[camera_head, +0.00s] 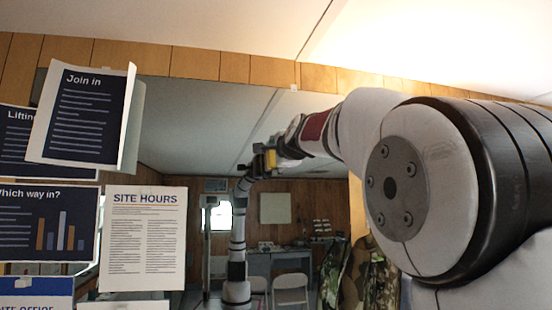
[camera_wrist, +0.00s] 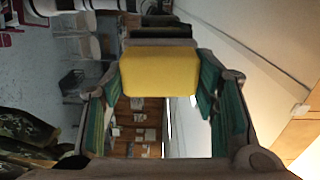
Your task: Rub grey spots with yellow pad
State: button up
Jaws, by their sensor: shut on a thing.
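The yellow pad (camera_wrist: 160,75) is a block held between the green-lined fingers of my gripper (camera_wrist: 161,86) in the wrist view. I cannot tell whether the pad touches the pane. I cannot make out any grey spots in either view.
Paper notices hang at the left, including a curling "Join in" sheet (camera_head: 85,118) and a "SITE HOURS" sheet (camera_head: 143,240). A wooden strip (camera_head: 195,62) runs above the pane. White chairs (camera_head: 291,290) and camouflage clothing (camera_head: 360,270) show lower down, seemingly reflected. My arm hides much of the right.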

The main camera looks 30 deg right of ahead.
jog(key=shift+v, duration=2.2)
jog(key=shift+s+d+r, duration=0.1)
jog(key=shift+s, duration=0.05)
jog(key=v, duration=0.2)
jog(key=shift+s, duration=0.35)
